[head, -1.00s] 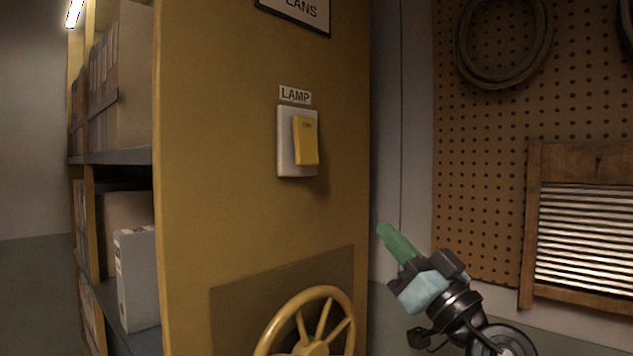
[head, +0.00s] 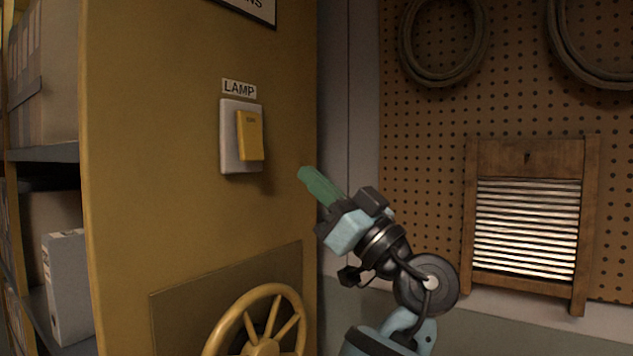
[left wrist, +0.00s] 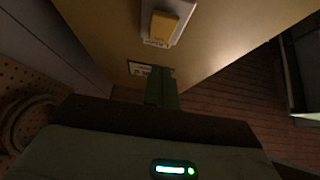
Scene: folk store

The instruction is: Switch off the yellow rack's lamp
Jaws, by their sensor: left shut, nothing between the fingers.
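The yellow rack's end panel (head: 150,200) fills the left middle of the head view. A yellow rocker switch (head: 250,136) sits on a white plate (head: 228,150) under a label reading LAMP (head: 239,89). The switch also shows at the top of the left wrist view (left wrist: 164,28). My left gripper (head: 308,174), with green fingers, is shut and empty. It is to the right of the switch and a little lower, apart from it. Its fingers also show in the left wrist view (left wrist: 162,90). My right gripper is not in view.
A yellow handwheel (head: 262,330) juts from the panel below the switch. Shelves with boxes (head: 45,70) are at the left. A pegboard (head: 425,130) with hoops and a washboard (head: 525,225) is on the right wall. The space before the switch is clear.

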